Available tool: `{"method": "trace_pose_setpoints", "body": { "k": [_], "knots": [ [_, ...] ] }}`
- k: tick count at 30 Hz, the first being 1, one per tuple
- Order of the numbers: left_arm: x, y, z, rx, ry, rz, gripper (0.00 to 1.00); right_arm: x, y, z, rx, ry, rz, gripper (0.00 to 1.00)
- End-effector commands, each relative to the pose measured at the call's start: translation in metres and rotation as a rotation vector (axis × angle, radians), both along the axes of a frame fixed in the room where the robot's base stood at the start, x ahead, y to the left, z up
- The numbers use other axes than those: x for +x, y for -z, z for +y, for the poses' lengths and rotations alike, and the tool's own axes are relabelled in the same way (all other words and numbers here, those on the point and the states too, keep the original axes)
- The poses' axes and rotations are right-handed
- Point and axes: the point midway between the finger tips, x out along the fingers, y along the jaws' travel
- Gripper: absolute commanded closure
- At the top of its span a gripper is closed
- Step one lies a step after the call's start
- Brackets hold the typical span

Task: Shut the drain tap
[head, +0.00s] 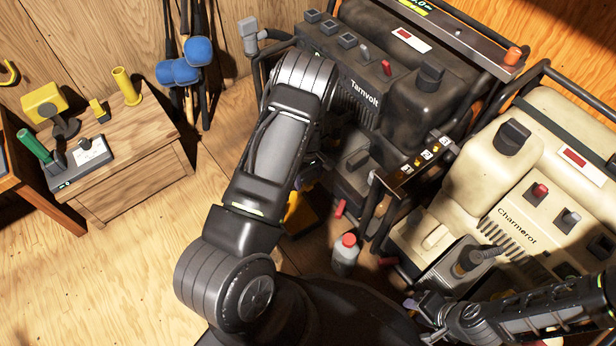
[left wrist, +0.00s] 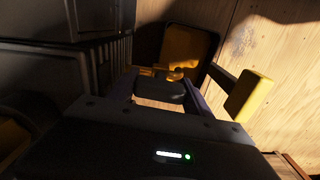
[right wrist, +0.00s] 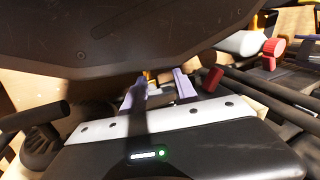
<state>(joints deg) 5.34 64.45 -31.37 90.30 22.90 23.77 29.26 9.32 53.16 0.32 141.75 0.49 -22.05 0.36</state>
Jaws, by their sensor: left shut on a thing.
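My left gripper (left wrist: 160,92) is shut on a small dark block, which looks like the handle of the drain tap. Brass-yellow tap parts (left wrist: 176,70) show just beyond the fingertips in the left wrist view. The shadow makes it hard to tell how far the tap is turned. In the head view my own left arm hides this gripper and the tap, beside the black Tarnvolt machine (head: 350,60). My right gripper (right wrist: 160,90) has its purple fingers apart with nothing clearly between them. It is low at the right in the head view (head: 428,306), by the cream Charmerot machine (head: 500,200).
A bottle with a red cap (head: 345,258) stands on the floor between my arms. In the left wrist view a yellow block (left wrist: 250,96) is right of the gripper. A wooden cabinet (head: 130,180) stands at the left, with bare floor in front of it.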

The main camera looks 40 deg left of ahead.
Motion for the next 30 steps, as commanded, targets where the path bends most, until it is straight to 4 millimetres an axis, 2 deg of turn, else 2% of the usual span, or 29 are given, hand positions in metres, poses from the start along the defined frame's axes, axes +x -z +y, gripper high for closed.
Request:
{"method": "trace_pose_setpoints", "body": {
  "k": [1,8,20,30],
  "knots": [
    [0.0000,-0.0001,0.0000,0.000,0.000,0.000,0.63,0.0000,0.0000,0.0000,0.000,0.000,0.000,0.64],
    [0.0000,-0.0002,-0.0001,0.000,0.000,0.000,0.82,0.0000,-0.0001,0.0000,0.000,0.000,0.000,0.64],
    [0.0000,-0.0001,0.0000,-0.001,0.050,0.000,0.82,0.0000,0.0006,0.0000,0.000,0.000,0.000,0.64],
    [-0.0001,0.0002,0.0001,-0.001,0.251,0.000,0.82,0.0004,0.0031,0.0000,0.000,0.000,-0.001,0.64]
  ]
}}
